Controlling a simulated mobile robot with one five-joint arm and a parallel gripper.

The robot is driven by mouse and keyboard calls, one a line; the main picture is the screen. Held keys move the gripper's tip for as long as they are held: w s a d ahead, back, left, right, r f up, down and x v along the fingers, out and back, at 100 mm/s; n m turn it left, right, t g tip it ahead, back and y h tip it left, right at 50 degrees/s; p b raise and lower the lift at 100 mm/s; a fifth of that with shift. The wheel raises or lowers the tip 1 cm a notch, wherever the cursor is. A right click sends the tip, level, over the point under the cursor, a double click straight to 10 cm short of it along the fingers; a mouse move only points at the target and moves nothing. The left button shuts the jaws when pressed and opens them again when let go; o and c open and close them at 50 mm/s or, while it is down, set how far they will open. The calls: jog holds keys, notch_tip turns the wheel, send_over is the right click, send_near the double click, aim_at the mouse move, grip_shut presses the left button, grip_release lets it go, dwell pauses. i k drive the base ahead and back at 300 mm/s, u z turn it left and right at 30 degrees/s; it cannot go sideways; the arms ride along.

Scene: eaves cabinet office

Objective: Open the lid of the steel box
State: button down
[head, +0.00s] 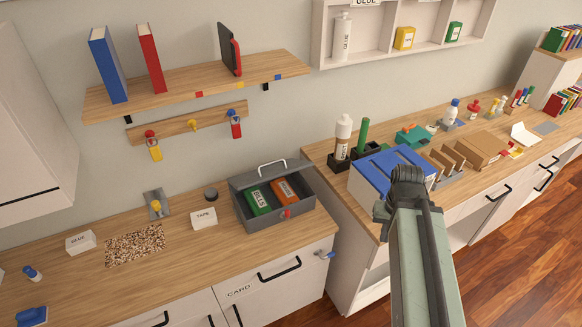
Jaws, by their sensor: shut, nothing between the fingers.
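The grey steel box (265,224) stands on the wooden counter left of the picture's middle. Its top is open. The lid (243,179), with a pale handle (272,165), stands raised along the back edge. A green box (258,200) and an orange box (287,190) lie inside. A red knob (287,213) is on the front wall. My gripper (408,176) is shut and empty, to the right of the steel box and apart from it, in front of a blue-topped box. The fingertips are hard to make out from behind.
The blue-topped white box (368,174) is close by my gripper on the right counter (330,152). A TAPE box (204,219) and a dark round piece (211,194) stand left of the steel box. A shelf (190,84) hangs above. The left counter's front has bare room.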

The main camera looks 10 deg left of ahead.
aim_at(273, 170)
jog(key=u, duration=0.05)
jog(key=k, duration=1.2)
jog(key=u, duration=1.85)
jog(key=i, duration=1.5)
jog(key=z, duration=0.05)
